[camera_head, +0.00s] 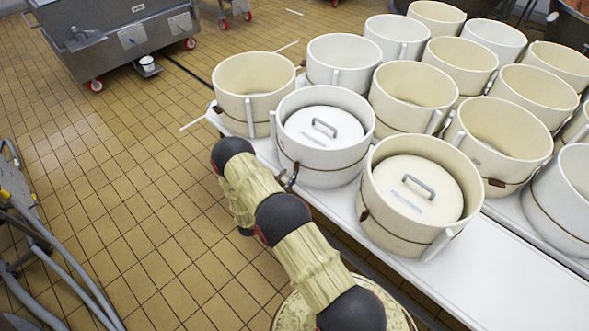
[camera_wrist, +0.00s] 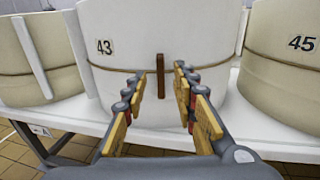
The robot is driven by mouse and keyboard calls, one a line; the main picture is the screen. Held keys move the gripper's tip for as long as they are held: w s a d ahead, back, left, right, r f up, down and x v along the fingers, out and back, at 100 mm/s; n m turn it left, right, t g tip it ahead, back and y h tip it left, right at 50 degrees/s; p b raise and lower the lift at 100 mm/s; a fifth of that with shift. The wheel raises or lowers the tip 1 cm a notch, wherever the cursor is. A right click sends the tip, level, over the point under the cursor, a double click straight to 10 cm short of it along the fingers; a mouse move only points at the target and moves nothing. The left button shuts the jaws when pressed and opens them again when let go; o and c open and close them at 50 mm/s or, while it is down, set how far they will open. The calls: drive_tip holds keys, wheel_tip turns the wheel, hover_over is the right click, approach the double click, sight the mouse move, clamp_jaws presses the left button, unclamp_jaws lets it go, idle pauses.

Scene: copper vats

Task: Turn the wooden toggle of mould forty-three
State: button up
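Mould forty-three (camera_wrist: 115,22) is a white round mould straight ahead in the wrist view, with the number 43 on its side. Its wooden toggle (camera_wrist: 160,76) is a brown upright stick on the cord around the mould. My gripper (camera_wrist: 160,74) is open, with one finger to each side of the toggle in the picture and nothing between them but the view of it. I cannot tell whether the fingertips reach the toggle's depth. In the head view the white mould with a lid and handle (camera_head: 324,130) stands by the end of my arm, and the toggle is mostly hidden there.
A mould marked 45 (camera_wrist: 285,50) stands to the right in the wrist view, and another mould (camera_wrist: 30,60) to the left. They stand on a white table (camera_head: 490,270) with several more moulds behind.

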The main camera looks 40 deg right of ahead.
sight(295, 168)
drive_tip(key=x, duration=0.5)
drive_tip(key=shift+w+d+b, duration=0.1)
drive_tip(key=shift+d+b, duration=0.25)
drive_tip(key=shift+c, duration=1.3)
drive_tip(key=c, duration=0.4)
clamp_jaws()
